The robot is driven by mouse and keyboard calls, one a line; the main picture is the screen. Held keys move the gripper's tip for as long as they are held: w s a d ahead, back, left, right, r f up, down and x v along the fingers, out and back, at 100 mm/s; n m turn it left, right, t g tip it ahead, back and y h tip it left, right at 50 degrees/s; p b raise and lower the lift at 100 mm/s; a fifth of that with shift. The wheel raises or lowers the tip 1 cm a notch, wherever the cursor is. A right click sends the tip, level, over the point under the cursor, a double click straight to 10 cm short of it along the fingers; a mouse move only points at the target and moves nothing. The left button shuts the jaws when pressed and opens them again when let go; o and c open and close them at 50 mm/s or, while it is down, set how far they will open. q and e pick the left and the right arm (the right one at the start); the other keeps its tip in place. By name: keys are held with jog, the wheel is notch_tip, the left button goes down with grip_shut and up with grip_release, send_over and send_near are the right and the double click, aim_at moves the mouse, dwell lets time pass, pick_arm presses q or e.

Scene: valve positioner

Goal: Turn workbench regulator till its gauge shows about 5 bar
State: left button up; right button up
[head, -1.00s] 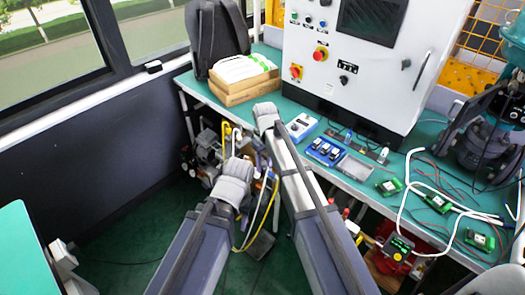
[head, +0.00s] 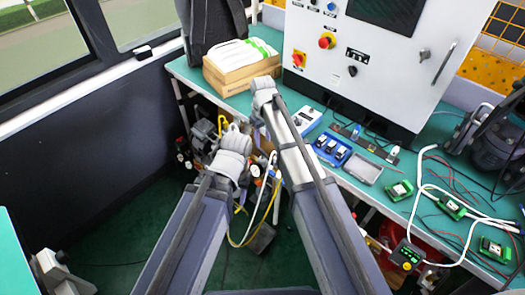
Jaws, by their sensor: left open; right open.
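My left gripper (head: 235,141) is the lower one, in front of the workbench's left end, with clutter under the bench behind it. My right gripper (head: 263,88) is higher, over the bench's front edge near a wooden box. Both look empty, though their fingertips are small and seen from behind. I cannot surely pick out the regulator. Small round gauge-like parts (head: 181,157) show among the equipment left of my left gripper, too small to read. Part of that equipment is hidden behind my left gripper and arm.
The green workbench (head: 238,103) carries a white control cabinet (head: 388,75), a wooden box (head: 240,68), a blue tray (head: 331,150) and several green circuit boards. Dark floor is open at the left.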

aim_at(263, 151)
notch_tip(263, 151, down, 8)
jog(key=b, duration=0.7)
jog(key=shift+r, duration=0.25)
jog(key=shift+c, duration=0.2)
grip_shut()
